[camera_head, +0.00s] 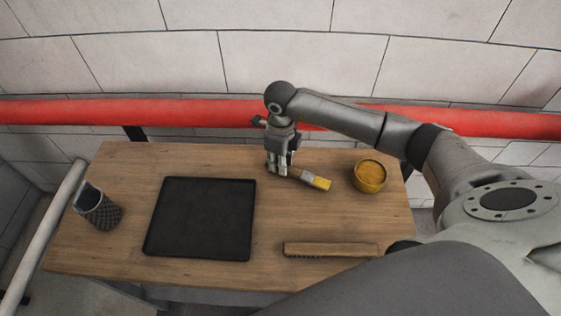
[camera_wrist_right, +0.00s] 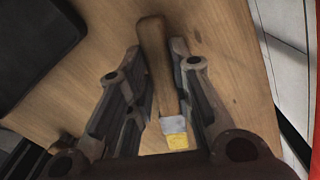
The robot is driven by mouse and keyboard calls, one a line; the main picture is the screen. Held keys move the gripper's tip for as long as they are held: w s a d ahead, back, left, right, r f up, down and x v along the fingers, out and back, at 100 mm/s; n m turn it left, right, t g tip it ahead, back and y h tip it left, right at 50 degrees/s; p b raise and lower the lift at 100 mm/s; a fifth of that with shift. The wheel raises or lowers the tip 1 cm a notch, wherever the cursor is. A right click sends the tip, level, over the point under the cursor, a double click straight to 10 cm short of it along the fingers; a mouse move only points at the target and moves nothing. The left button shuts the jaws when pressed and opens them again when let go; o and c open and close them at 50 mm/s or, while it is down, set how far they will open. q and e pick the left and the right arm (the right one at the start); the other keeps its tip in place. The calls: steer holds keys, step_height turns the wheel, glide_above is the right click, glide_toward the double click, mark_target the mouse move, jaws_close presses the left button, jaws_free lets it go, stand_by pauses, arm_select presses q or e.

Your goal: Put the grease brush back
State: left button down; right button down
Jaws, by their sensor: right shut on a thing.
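The grease brush (camera_head: 316,181) has a wooden handle, a grey metal band and yellow bristles. It lies at or just above the table top near the back edge, bristles pointing right toward the yellow tin. My right gripper (camera_head: 279,168) points down and is shut on its handle. In the right wrist view the brush (camera_wrist_right: 157,70) runs between the two fingers, with the yellow end nearest the palm. Whether the brush touches the table is hard to tell. My left gripper is not in view.
A round yellow tin (camera_head: 369,175) stands at the back right of the wooden table (camera_head: 130,165). A black tray (camera_head: 201,217) lies left of centre, a dark mesh cup (camera_head: 98,208) at far left. A wooden-backed brush (camera_head: 330,249) lies front right. A red pipe (camera_head: 190,112) runs behind.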

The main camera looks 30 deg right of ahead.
steer(key=shift+f, duration=0.75)
steer(key=c, duration=1.3)
jaws_free()
step_height(320, 180, up, 12)
steer(key=shift+d+r+b, duration=0.1)
steer(key=shift+b, duration=1.15)
